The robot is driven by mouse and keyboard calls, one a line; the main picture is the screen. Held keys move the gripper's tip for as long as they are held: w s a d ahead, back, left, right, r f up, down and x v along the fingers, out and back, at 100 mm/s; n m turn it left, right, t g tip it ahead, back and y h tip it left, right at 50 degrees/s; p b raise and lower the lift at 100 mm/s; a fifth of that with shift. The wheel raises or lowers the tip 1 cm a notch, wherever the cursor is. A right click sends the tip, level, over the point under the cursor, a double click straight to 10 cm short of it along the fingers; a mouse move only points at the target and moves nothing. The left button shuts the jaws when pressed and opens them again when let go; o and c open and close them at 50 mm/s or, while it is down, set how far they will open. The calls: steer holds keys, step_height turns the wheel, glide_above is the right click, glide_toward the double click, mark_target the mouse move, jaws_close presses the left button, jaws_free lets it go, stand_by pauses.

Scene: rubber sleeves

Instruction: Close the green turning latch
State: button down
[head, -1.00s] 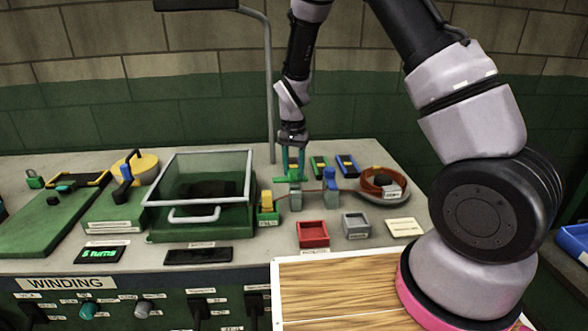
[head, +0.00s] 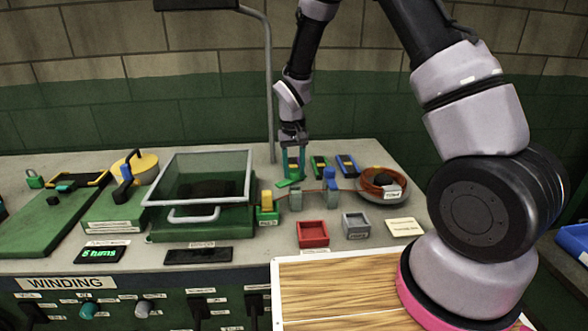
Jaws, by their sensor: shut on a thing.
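The green turning latch (head: 284,184) sits at the left grey post (head: 296,201), on the bench behind the trays. It is small and partly hidden by my fingers. My gripper (head: 292,174) points down from above with teal fingers, shut on the green latch. A similar blue latch (head: 330,180) stands on the right post. A thin reddish wire runs past both posts towards the coil (head: 380,183). Whether the latch lies fully across its post is too small to tell.
A red tray (head: 312,234) and a grey tray (head: 355,226) stand in front. A yellow-topped block (head: 267,207) and a glass-lidded box (head: 200,190) are to the left. Green (head: 319,166) and blue (head: 346,165) pieces with yellow parts lie behind the posts.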

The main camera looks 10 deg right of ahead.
mark_target(294, 171)
steer(key=n, duration=0.5)
steer(key=shift+n, duration=0.3)
steer(key=n, duration=0.5)
steer(key=shift+n, duration=0.3)
steer(key=shift+c, duration=1.8)
jaws_free()
step_height(294, 171, up, 11)
steer(key=shift+s, duration=0.15)
steer(key=shift+f, duration=0.1)
